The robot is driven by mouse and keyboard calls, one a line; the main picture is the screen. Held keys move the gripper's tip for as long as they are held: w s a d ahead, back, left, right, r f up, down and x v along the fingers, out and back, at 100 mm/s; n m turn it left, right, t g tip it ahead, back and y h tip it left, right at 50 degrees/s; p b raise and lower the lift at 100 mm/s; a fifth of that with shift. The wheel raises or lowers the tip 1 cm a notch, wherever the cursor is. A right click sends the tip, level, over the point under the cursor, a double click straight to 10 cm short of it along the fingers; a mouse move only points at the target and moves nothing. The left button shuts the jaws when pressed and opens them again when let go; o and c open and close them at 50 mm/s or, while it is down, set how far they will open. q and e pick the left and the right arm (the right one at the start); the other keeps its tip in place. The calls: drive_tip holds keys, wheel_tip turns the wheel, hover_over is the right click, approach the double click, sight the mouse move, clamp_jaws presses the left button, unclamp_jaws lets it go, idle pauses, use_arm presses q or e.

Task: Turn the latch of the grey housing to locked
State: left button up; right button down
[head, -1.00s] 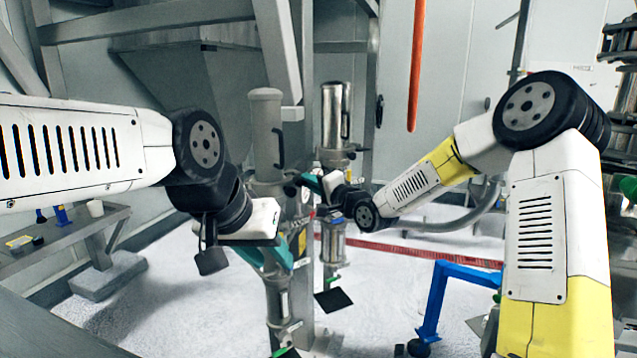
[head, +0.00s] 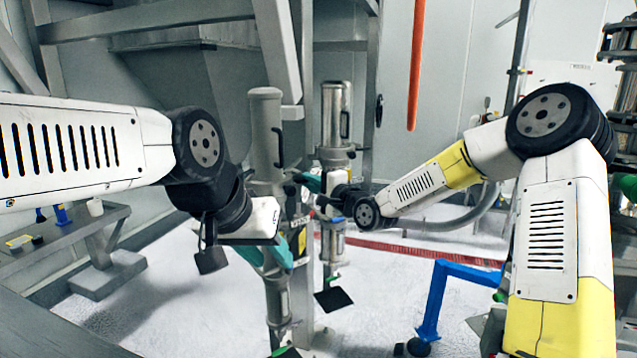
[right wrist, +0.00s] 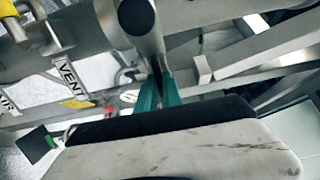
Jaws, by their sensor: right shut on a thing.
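The grey housing (head: 265,125) is an upright grey cylinder with a dark side handle, left of centre in the head view. My right gripper (head: 301,179) reaches from the right to the housing's right side, below that handle. Its teal fingers (right wrist: 158,92) are shut on a dark, narrow part below a round-ended bar (right wrist: 137,18) in the right wrist view. This part looks like the latch, but the fingers hide most of it, and its lock position cannot be read. My left gripper (head: 277,257) is lower, with teal fingers at the housing's lower tube; its grip is unclear.
A shinier metal cylinder (head: 334,112) stands just right of the housing. A grey steel post (head: 303,80) rises between them. An orange-red tube (head: 416,65) hangs at upper centre. A blue bracket (head: 436,300) stands on the floor at lower right. A side table (head: 70,238) is at left.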

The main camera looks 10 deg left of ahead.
drive_tip(key=shift+d, duration=0.1)
drive_tip(key=c, duration=1.5)
unclamp_jaws()
drive_tip(key=v, duration=0.7)
drive_tip(key=shift+s+d, duration=0.2)
drive_tip(key=shift+s, duration=0.15)
